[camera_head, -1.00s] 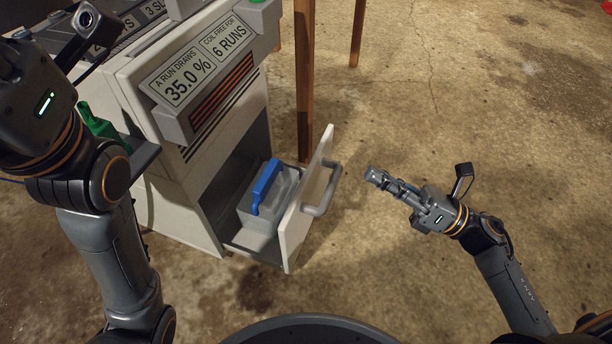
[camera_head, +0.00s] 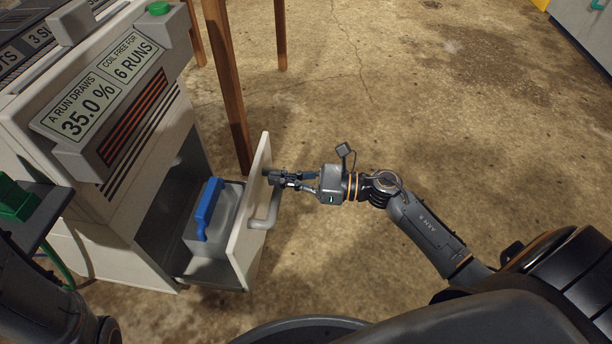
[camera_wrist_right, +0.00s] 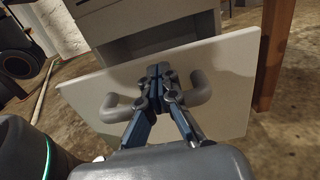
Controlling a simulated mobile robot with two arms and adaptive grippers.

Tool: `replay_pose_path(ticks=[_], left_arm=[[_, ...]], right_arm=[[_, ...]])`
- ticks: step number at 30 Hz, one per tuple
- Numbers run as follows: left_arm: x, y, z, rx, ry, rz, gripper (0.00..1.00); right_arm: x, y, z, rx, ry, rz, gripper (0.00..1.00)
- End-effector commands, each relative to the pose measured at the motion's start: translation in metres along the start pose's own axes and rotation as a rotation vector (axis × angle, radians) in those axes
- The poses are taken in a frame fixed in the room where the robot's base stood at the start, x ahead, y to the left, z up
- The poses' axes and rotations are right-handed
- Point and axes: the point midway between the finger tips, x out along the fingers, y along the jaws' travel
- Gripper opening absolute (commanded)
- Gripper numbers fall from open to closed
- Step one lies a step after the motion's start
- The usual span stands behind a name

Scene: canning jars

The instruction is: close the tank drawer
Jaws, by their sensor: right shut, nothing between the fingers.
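The tank drawer (camera_head: 247,238) stands pulled out at the bottom of the pale machine cabinet. A grey tank (camera_head: 212,239) with a blue handle (camera_head: 208,205) sits in it. The drawer front has a grey bar handle (camera_head: 266,220). My right gripper (camera_head: 272,180) is shut and empty, its tips at the outer face of the drawer front by the handle. In the right wrist view the shut fingers (camera_wrist_right: 158,72) are between the two ends of the handle (camera_wrist_right: 198,90), against or very near the panel; contact is not certain. My left gripper is out of view.
The machine (camera_head: 110,120) has a display reading 35.0 % and 6 runs. A green object (camera_head: 14,200) lies on a dark shelf at the left. A wooden table leg (camera_head: 228,90) stands just behind the drawer. The concrete floor to the right is clear.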

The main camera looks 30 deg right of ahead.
Motion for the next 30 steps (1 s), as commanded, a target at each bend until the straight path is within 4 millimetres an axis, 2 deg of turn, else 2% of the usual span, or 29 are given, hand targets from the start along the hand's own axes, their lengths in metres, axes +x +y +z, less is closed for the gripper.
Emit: replay_pose_path(ticks=[3, 6, 20, 23, 30], left_arm=[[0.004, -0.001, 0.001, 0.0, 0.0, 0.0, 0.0], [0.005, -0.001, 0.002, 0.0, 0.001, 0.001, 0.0], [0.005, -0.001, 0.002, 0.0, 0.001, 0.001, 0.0], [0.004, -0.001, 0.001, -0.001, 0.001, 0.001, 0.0], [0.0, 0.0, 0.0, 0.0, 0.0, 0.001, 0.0]], right_arm=[[0.015, 0.0, 0.002, 0.001, -0.002, 0.0, 0.0], [0.022, 0.0, 0.001, 0.001, -0.001, -0.001, 0.0], [0.028, 0.0, 0.0, 0.002, -0.001, 0.001, 0.0], [0.043, -0.001, 0.0, 0.002, -0.004, 0.0, 0.0], [0.112, 0.0, 0.0, 0.001, -0.005, 0.001, 0.0]])
